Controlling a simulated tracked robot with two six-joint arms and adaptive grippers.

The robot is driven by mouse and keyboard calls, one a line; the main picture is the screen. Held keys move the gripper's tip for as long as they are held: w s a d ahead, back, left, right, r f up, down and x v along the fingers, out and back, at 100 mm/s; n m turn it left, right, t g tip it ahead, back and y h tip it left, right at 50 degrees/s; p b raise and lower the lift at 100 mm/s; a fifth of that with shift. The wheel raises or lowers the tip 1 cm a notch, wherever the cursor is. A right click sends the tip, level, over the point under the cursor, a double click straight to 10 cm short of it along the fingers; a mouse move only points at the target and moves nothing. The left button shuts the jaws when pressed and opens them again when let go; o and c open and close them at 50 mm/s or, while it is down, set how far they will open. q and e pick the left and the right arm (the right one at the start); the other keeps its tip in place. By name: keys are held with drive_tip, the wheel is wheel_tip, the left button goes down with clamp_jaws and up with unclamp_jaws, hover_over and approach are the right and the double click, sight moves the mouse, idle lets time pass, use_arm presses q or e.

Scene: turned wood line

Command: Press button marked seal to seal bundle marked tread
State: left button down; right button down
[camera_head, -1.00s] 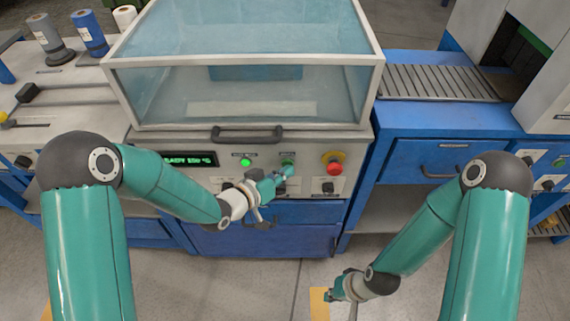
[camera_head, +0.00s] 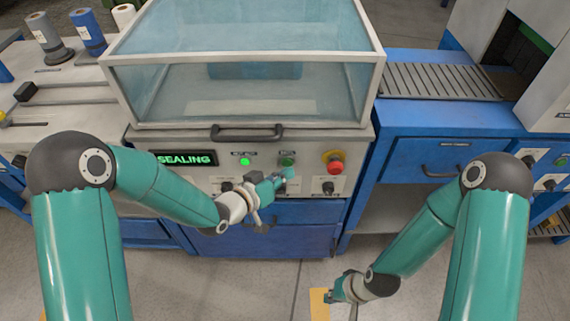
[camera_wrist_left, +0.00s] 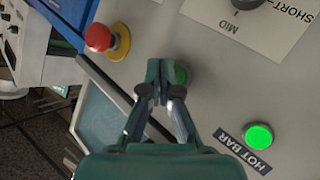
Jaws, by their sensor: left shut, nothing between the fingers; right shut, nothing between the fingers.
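The sealing machine's front panel (camera_head: 305,180) faces me. Its display (camera_head: 187,159) reads "SEALING". A green button (camera_head: 287,160) sits right of a lit green lamp (camera_head: 245,161); in the left wrist view the lamp (camera_wrist_left: 259,135) is labelled HOT BAR. My left gripper (camera_head: 279,180) is shut and empty, just below and in front of the green button. In the left wrist view its fingertips (camera_wrist_left: 160,70) cover part of the button (camera_wrist_left: 181,75); whether they touch it I cannot tell. My right gripper (camera_head: 338,293) is shut, low over the floor. No bundle marked tread can be made out.
A clear hood (camera_head: 245,95) with a dark handle (camera_head: 246,133) stands down over the machine. A red emergency knob (camera_head: 334,162) is right of the green button. A roller conveyor (camera_head: 438,82) lies at right, film rolls (camera_head: 88,32) at upper left.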

use_arm(q)
drive_tip(key=shift+s, duration=0.1)
drive_tip(key=s+b, duration=0.2)
drive_tip(key=s, duration=0.3)
idle(0.6)
idle(0.5)
